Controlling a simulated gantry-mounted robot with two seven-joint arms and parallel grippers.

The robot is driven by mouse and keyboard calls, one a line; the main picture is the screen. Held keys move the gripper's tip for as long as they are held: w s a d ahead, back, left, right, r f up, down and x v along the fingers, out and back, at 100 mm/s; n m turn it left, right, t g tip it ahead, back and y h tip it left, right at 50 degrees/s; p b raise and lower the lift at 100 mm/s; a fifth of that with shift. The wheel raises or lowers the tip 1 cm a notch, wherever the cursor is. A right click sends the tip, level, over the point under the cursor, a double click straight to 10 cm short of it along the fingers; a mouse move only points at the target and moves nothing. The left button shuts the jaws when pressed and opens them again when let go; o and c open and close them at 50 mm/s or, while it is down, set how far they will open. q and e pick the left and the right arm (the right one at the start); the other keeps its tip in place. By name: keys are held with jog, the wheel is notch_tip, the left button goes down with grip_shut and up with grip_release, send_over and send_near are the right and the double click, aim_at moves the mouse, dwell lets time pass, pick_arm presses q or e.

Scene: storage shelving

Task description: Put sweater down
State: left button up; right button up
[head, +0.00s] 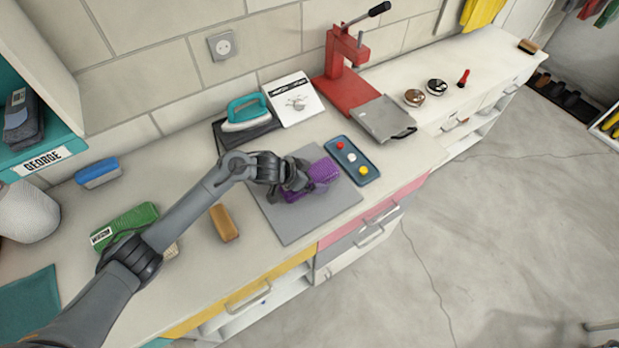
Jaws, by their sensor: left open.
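A purple sweater (324,172) lies bunched on a grey mat (290,228) on the counter. My left gripper (303,183) is at the sweater's left side, over the mat, and covers part of the sweater. Its fingers are open; whether they touch the cloth I cannot tell. My right gripper is not in the head view.
A blue tray (362,177) with coloured buttons lies right of the mat. A teal iron (245,112), a red press (343,62) and a white card (293,98) stand behind. A tan brush (224,223) and a green bundle (125,226) lie left.

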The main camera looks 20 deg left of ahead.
pick_arm(q)
jog(key=shift+c, duration=0.3)
jog(key=shift+r, duration=0.1)
jog(key=c, duration=1.3)
jog(key=shift+r, duration=0.1)
